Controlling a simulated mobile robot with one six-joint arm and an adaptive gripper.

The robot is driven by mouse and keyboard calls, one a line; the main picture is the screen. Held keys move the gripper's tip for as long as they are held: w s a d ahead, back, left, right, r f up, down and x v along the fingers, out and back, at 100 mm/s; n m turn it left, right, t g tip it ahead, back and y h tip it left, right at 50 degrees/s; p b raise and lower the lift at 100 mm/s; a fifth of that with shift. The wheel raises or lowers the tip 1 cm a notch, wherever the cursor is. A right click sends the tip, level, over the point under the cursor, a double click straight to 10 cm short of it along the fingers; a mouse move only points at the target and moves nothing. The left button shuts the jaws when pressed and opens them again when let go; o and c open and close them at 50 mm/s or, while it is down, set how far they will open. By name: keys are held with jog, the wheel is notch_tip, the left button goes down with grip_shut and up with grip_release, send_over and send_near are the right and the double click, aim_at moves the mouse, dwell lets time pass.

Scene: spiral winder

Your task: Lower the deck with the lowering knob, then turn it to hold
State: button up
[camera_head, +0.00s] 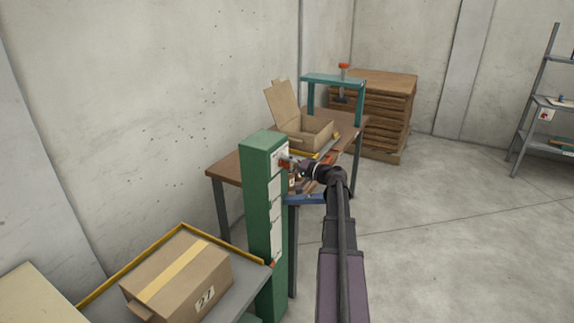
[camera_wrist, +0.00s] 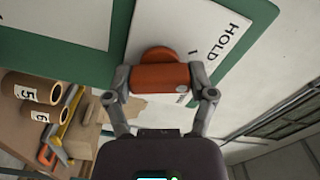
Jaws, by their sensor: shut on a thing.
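The orange lowering knob (camera_wrist: 160,77) sits on a white plate (camera_wrist: 176,28) marked "HOLD", on a green panel. My gripper (camera_wrist: 161,82) is shut on the knob, one finger on each side. In the head view my gripper (camera_head: 292,164) is at the upper front of a green column (camera_head: 256,190); the knob is mostly hidden there. A grey deck with a yellow rim (camera_head: 128,262) stands beside the column at the lower left. I cannot tell whether this is the deck the knob controls.
A wooden bench (camera_head: 226,167) stands behind the column, with an open carton (camera_head: 300,130) and a teal frame (camera_head: 333,80). The wrist view shows brown rolls (camera_wrist: 33,87) and a yellow-handled tool (camera_wrist: 68,118). Stacked boards (camera_head: 385,105) stand behind.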

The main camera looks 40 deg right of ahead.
jog(key=n, duration=0.3)
jog(key=shift+w, duration=0.1)
jog(key=shift+n, duration=0.3)
dwell(0.3)
jog(key=o, duration=1.1)
jog(key=shift+c, duration=0.2)
jog(key=shift+s, duration=0.2)
jog(key=v, duration=1.1)
jog(key=shift+s+d, duration=0.15)
jog(key=shift+s, duration=0.2)
